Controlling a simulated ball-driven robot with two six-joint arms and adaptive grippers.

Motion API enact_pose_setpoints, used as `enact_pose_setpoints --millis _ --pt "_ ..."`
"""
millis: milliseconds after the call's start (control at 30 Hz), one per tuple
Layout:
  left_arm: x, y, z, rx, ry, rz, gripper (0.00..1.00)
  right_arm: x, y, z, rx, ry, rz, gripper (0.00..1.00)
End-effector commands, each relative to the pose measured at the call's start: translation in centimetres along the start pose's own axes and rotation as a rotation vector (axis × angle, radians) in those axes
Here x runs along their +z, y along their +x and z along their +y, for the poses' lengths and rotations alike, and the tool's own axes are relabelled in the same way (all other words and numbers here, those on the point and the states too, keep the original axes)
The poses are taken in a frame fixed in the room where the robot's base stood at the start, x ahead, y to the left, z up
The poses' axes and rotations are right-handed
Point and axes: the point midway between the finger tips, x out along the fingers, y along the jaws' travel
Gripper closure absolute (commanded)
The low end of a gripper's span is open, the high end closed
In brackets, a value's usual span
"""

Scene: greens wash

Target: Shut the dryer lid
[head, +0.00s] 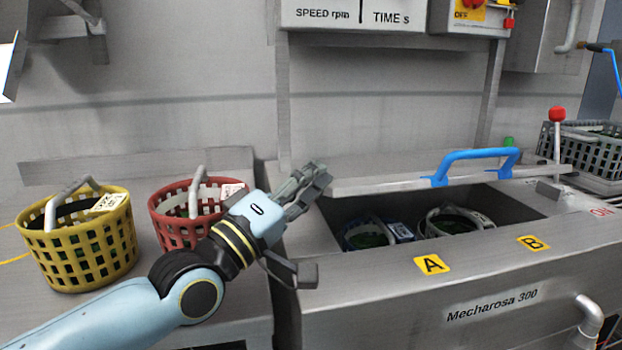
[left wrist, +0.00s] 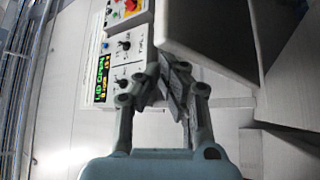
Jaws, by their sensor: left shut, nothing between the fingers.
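The dryer lid (head: 390,184) is a grey metal panel with a blue handle (head: 475,155) on its front edge. It stands open, seen nearly edge-on behind the dryer's opening. Inside the opening sit two baskets, one behind label A (head: 368,238) and one behind label B (head: 448,222). My left gripper (head: 317,176) is shut and empty at the lid's left end; I cannot tell if it touches the lid. In the left wrist view its fingers (left wrist: 174,86) are together beside a large grey panel (left wrist: 212,38), possibly the lid. My right gripper is not in view.
A yellow basket (head: 78,258) and a red basket (head: 175,233) stand on the left counter. A red-knobbed lever (head: 557,140) rises right of the lid, with a grey basket (head: 592,155) behind it. Control boxes (head: 350,14) hang above the dryer.

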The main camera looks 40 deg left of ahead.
Motion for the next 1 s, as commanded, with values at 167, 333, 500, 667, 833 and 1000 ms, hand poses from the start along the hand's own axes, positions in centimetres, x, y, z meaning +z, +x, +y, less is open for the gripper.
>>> enact_pose_setpoints --millis 167,333,500,667,833,1000 --pt "0.2 -0.2 -0.2 -0.001 -0.001 0.000 1.00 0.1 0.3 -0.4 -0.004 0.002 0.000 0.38" --pt "0.2 -0.1 -0.2 -0.001 -0.001 0.000 1.00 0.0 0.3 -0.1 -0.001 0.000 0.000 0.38" --pt "0.2 -0.1 -0.2 -0.001 -0.001 0.000 1.00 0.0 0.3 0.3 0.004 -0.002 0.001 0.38" --pt "0.2 -0.7 -0.3 -0.002 0.000 -0.002 1.00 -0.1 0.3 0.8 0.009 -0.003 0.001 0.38" --pt "0.3 -3.7 -0.4 -0.007 0.000 -0.005 1.00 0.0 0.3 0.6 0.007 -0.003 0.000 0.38" --pt "0.3 -7.6 -0.3 -0.006 0.000 -0.005 1.00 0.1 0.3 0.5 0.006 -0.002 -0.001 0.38"
